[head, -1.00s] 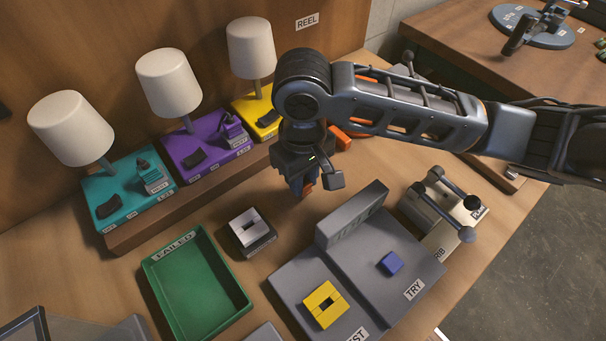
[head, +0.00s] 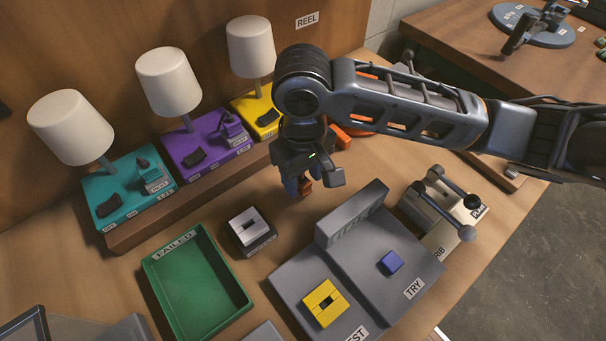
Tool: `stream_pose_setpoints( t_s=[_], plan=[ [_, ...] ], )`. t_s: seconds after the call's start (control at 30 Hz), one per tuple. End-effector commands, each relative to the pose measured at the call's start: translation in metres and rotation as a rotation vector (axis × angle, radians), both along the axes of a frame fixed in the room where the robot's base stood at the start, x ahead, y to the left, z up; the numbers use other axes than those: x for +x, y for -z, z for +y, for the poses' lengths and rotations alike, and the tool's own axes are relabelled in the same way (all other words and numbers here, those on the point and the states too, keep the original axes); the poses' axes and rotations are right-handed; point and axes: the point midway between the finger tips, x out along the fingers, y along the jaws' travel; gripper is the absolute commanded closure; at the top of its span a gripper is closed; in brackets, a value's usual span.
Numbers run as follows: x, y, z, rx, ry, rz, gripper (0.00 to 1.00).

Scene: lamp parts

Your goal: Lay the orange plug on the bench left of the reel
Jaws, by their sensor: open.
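My gripper (head: 298,188) hangs under the wrist, above the bench between the lamps and the grey stand. It is open. One fingertip looks blue and a small orange-brown patch shows beside it; I cannot tell whether that is a finger or a held piece. An orange block (head: 340,137) lies on the bench just right of the gripper, partly hidden by my arm. It may be the orange plug. Behind my arm, orange parts (head: 367,124) show, probably the reel, mostly hidden. A "REEL" label (head: 307,20) is on the back panel.
Three lamps on teal (head: 128,203), purple (head: 206,158) and yellow (head: 248,106) bases stand along the back. A green "FAILED" tray (head: 158,275), a grey stand (head: 345,293) and a lever fixture (head: 425,222) stand in front.

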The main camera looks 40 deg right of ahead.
Motion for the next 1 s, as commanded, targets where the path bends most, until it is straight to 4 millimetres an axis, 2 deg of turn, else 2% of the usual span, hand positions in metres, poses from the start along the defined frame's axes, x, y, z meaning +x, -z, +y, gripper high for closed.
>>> stream_pose_setpoints(
  t_s=[0.17, 0.4, 0.53, 0.7, 1.0],
  plan=[
    [0.001, -0.028, 0.001, 0.002, -0.001, -0.003, 0.5],
    [0.001, -0.081, 0.0, -0.002, -0.003, -0.004, 0.5],
    [0.0, -0.101, 0.0, -0.002, -0.003, -0.003, 0.5],
    [0.0, -0.114, 0.0, -0.001, -0.001, -0.002, 0.5],
    [0.0, -0.117, 0.001, 0.001, 0.0, 0.0, 0.5]
  ],
)
